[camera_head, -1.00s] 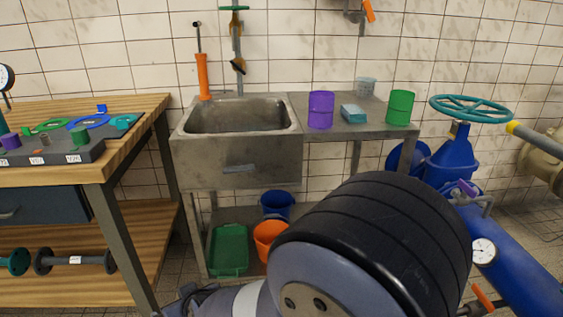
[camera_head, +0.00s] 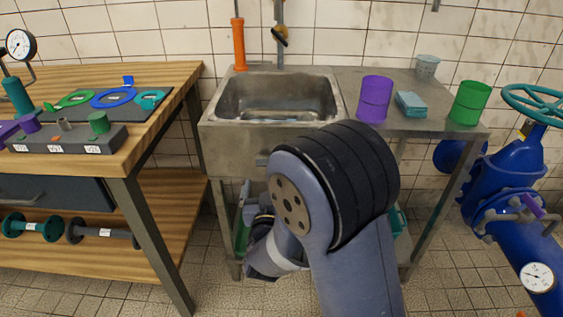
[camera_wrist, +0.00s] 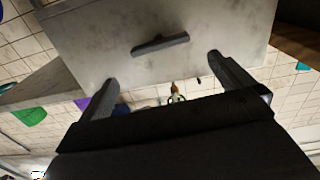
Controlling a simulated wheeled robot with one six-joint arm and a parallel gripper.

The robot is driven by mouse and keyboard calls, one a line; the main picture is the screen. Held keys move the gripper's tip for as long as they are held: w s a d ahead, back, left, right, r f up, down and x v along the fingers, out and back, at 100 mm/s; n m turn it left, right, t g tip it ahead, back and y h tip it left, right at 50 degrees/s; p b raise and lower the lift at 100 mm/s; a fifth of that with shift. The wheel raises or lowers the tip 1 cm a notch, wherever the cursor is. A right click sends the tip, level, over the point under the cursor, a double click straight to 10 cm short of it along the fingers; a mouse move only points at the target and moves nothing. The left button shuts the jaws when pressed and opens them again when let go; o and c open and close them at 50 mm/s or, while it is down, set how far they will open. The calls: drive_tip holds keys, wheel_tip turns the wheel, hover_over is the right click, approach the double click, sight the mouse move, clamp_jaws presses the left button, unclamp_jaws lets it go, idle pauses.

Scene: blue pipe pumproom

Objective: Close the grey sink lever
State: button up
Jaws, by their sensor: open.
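The grey sink lever (camera_wrist: 160,43) is a short bar on the front face of the sink (camera_wrist: 95,40). In the wrist view it lies slightly tilted, beyond and between the fingertips. In the head view only the lever's left end (camera_head: 261,162) shows beside my arm; the rest is hidden. My gripper (camera_wrist: 162,69) is open and empty, its two fingers spread wider than the lever. I see no contact between the fingers and the lever.
A wooden workbench (camera_head: 165,90) with valve parts stands at the left. Blue pipework (camera_head: 505,170) with a teal handwheel (camera_head: 540,104) is at the right.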

drive_tip(key=w, duration=0.9)
drive_tip(key=shift+d+b, duration=0.15)
drive_tip(key=shift+b, duration=0.2)
drive_tip(key=shift+c, duration=0.3)
drive_tip(key=c, duration=0.6)
drive_tip(key=shift+f, duration=0.1)
drive_tip(key=shift+c, duration=0.2)
